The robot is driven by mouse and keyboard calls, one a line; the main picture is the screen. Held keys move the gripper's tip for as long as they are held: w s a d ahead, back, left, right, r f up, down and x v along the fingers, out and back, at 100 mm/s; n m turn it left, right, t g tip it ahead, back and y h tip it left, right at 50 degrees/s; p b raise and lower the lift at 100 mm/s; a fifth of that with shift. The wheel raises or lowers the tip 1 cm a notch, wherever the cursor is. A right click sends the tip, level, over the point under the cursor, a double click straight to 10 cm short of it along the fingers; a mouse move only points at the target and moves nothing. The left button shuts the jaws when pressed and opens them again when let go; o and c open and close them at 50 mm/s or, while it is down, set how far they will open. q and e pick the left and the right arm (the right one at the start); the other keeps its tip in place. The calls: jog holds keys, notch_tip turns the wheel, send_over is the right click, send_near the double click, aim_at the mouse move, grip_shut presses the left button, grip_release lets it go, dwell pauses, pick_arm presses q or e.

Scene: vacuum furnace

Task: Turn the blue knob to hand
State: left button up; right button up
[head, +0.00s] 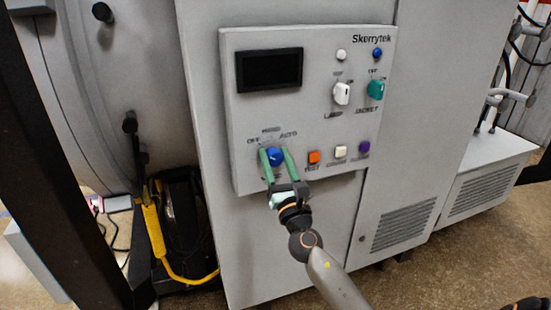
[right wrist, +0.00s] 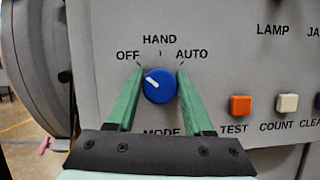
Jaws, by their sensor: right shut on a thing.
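The blue knob (head: 274,155) sits at the lower left of the grey control panel (head: 310,120), among the marks OFF, HAND and AUTO. In the right wrist view the knob (right wrist: 161,88) shows its white pointer tilted up and left, towards OFF; HAND is printed straight above it. My right gripper (head: 273,152) has its green fingers on either side of the knob, shut on it; the fingers also show in the right wrist view (right wrist: 160,75). The MODE label below the knob is partly hidden by my gripper. My left gripper is not in view.
Orange TEST (head: 314,157), white COUNT (head: 340,151) and purple (head: 363,146) buttons lie close to the right of the knob. A white LAMP knob (head: 341,93) and teal JACKET knob (head: 376,89) are higher up. A dark display (head: 269,70) is above.

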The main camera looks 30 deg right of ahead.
grip_shut()
jog(key=shift+m, duration=0.4)
jog(key=m+g+h, duration=0.1)
jog(key=m, duration=0.2)
jog(key=m+h, duration=0.2)
jog(key=m, duration=0.1)
jog(key=shift+g, duration=0.4)
jog(key=shift+d+m+g+h+p, duration=0.15)
jog(key=shift+m+g+h, duration=0.4)
jog(key=shift+m, duration=1.1)
jog(key=shift+a+m+g+h+p, duration=0.1)
jog(key=shift+m+g+h+p, duration=0.4)
jog(key=shift+m, duration=1.15)
jog(key=shift+y+b, duration=0.25)
jog(key=shift+b, duration=0.05)
jog(key=o, duration=1.2)
grip_release()
jog(key=shift+s+f, duration=0.1)
